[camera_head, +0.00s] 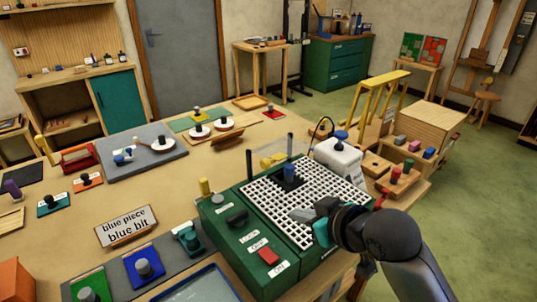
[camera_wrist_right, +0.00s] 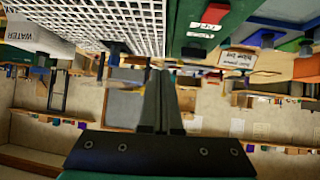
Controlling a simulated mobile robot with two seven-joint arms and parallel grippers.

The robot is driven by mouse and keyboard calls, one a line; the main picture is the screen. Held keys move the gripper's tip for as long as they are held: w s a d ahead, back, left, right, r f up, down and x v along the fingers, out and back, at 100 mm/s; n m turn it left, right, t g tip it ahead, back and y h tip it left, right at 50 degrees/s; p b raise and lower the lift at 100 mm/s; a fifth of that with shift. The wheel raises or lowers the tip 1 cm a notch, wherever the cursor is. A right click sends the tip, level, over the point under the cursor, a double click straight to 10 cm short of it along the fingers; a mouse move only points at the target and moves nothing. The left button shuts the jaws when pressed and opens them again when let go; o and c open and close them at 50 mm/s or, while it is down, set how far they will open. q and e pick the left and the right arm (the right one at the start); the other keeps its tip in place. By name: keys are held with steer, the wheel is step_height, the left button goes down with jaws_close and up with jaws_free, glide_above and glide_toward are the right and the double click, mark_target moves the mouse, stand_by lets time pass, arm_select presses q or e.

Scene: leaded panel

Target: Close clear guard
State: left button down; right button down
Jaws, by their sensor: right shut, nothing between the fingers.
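The clear guard (camera_head: 270,157) appears as a see-through upright panel between dark posts at the back edge of the green machine (camera_head: 233,248). It looks raised; its clear face is hard to make out. The machine's top is a white grid (camera_head: 320,190) with a dark blue piece (camera_head: 290,172) on it. My right gripper (camera_head: 303,214) is low over the front right of the grid, apart from the guard. In the right wrist view its fingers (camera_wrist_right: 162,100) are together and empty. My left gripper is not in view.
A white water container (camera_head: 338,158) stands at the grid's back right corner. The machine's front has a red switch (camera_head: 268,256) and a black knob (camera_head: 237,217). The table beyond the sign is partly clear.

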steer(key=w+a+r+n+t+y, duration=0.1)
steer(key=w+r, duration=0.3)
steer(key=r, duration=0.2)
steer(key=w+r+n+t+y, duration=0.1)
steer(key=w+r, duration=0.2)
steer(key=r, duration=0.3)
steer(key=w+a+f, duration=0.4)
steer(key=w+f, duration=0.3)
steer(key=shift+w+a+f, duration=0.25)
steer(key=shift+a+f, duration=0.1)
steer(key=shift+a, duration=0.05)
